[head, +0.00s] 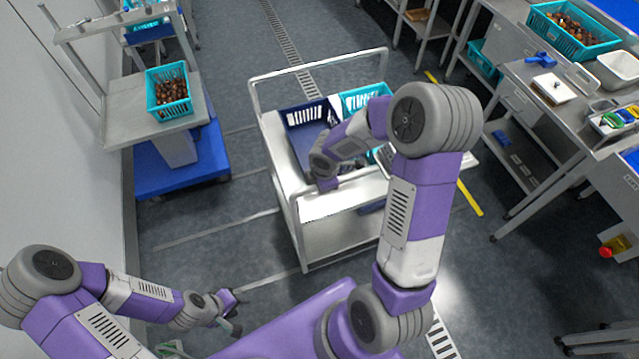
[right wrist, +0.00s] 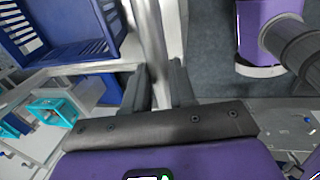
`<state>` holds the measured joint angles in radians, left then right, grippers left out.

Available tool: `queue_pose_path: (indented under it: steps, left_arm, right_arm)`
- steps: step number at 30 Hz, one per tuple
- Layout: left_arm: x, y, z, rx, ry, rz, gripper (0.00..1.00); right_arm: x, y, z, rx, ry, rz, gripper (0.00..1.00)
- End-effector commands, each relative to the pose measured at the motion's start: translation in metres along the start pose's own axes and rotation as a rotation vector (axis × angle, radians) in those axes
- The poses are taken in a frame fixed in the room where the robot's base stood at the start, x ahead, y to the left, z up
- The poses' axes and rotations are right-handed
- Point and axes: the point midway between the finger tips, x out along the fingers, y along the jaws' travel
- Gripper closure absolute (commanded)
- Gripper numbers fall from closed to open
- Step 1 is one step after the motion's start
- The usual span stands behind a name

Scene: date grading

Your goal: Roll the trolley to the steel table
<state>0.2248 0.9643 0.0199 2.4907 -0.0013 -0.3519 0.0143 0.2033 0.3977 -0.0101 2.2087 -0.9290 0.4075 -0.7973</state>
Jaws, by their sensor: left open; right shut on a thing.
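The trolley (head: 335,238) is a white and grey cart with raised end rails, standing in the middle of the floor in the head view. It carries a dark blue crate (head: 303,117) and a teal crate (head: 352,101). My right gripper (right wrist: 158,92) is shut on the trolley's handle bar (right wrist: 150,35); in the head view my right arm partly covers the trolley. My left gripper (head: 235,313) is open and empty, low at the left, apart from the trolley. A steel table (head: 573,128) stands at the right.
The table bears a teal crate of dates (head: 570,32), a white tub (head: 618,68) and a scale (head: 553,88). A stand with another date crate (head: 169,98) and a blue base (head: 180,175) is at the left. Open floor lies between trolley and table, with yellow floor marks (head: 470,198).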

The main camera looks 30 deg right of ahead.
Motion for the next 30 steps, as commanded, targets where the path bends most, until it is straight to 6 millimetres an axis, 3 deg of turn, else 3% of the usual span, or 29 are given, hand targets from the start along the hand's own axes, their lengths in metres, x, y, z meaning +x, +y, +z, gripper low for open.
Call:
queue_pose_path:
  steps: [13, 14, 18, 26, 30]
  left_arm:
    - [-0.001, 0.0, 0.0, 0.0, 0.0, 0.0, 0.57]
    - [-0.001, 0.0, 0.0, 0.0, 0.0, 0.0, 0.57]
    - [-0.001, 0.0, 0.0, 0.0, 0.0, 0.0, 0.57]
    - [-0.001, 0.0, 0.0, 0.0, 0.0, 0.0, 0.57]
    - [-0.005, 0.002, 0.0, 0.0, 0.0, 0.0, 0.57]
  right_arm:
    - [0.001, 0.001, 0.001, -0.007, 0.003, 0.001, 1.0]
    - [0.001, 0.001, 0.001, -0.007, 0.003, 0.001, 0.72]
    - [0.001, 0.001, 0.001, -0.006, 0.003, 0.001, 0.5]
    - [0.0, 0.001, 0.001, -0.006, 0.002, 0.001, 0.5]
    - [-0.011, 0.002, 0.002, -0.006, 0.001, 0.004, 0.5]
